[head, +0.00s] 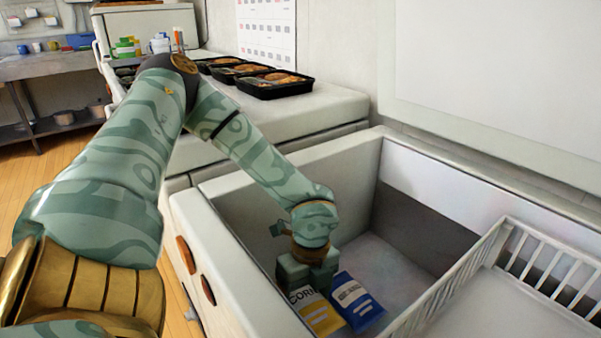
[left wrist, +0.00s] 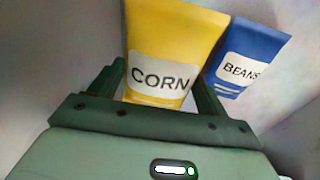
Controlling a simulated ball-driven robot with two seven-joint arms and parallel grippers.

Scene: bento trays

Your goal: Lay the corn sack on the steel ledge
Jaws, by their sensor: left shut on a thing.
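The yellow corn sack (head: 319,317) is inside the open white chest, near its front-left wall. My left gripper (head: 308,272) reaches down into the chest and is shut on the sack's upper end. In the left wrist view the corn sack (left wrist: 168,55) sits between the two dark green fingers, its CORN label facing the camera. I cannot tell whether the sack still touches the chest floor. A grey steel surface (head: 50,66), which may be the steel ledge, stands at the far left back. My right gripper is not in view.
A blue beans sack (head: 357,301) lies close beside the corn sack. The chest's front-left rim (head: 238,258) and a white wire basket (head: 470,275) border the space. Black bento trays (head: 274,84) stand on the white counter behind.

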